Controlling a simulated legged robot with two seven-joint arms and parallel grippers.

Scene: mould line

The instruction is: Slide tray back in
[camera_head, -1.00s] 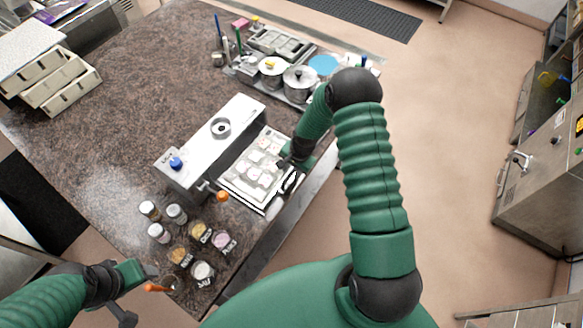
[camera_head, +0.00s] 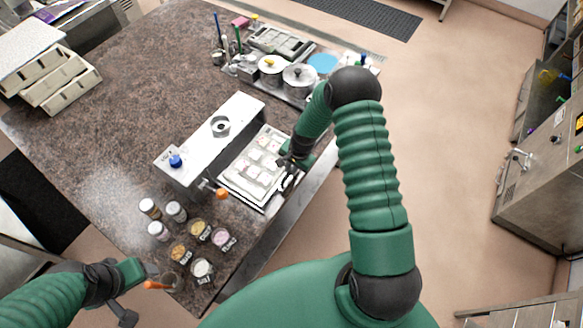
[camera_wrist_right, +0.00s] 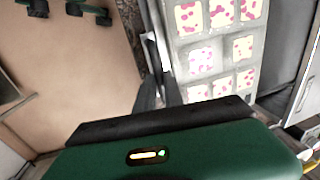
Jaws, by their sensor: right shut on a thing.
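The tray (camera_head: 240,187) is a pale, flat tray with square cells, sticking out from the right side of a white-topped machine (camera_head: 205,133). In the right wrist view the tray (camera_wrist_right: 218,58) shows light squares with pink spots in its cells. My right gripper (camera_head: 287,177) is at the tray's outer right edge and is shut on it; the wrist view shows its dark fingers (camera_wrist_right: 160,85) beside the edge. My left gripper (camera_head: 148,278) is at the lower left, away from the tray, near an orange-handled item; its fingers are not clear.
Several small jars (camera_head: 198,230) stand on the speckled counter (camera_head: 130,100) in front of the machine. An orange knob (camera_head: 221,194) sits at the machine's front beside the tray. Pots (camera_head: 300,78) and tools stand behind. Open floor (camera_head: 450,150) lies to the right.

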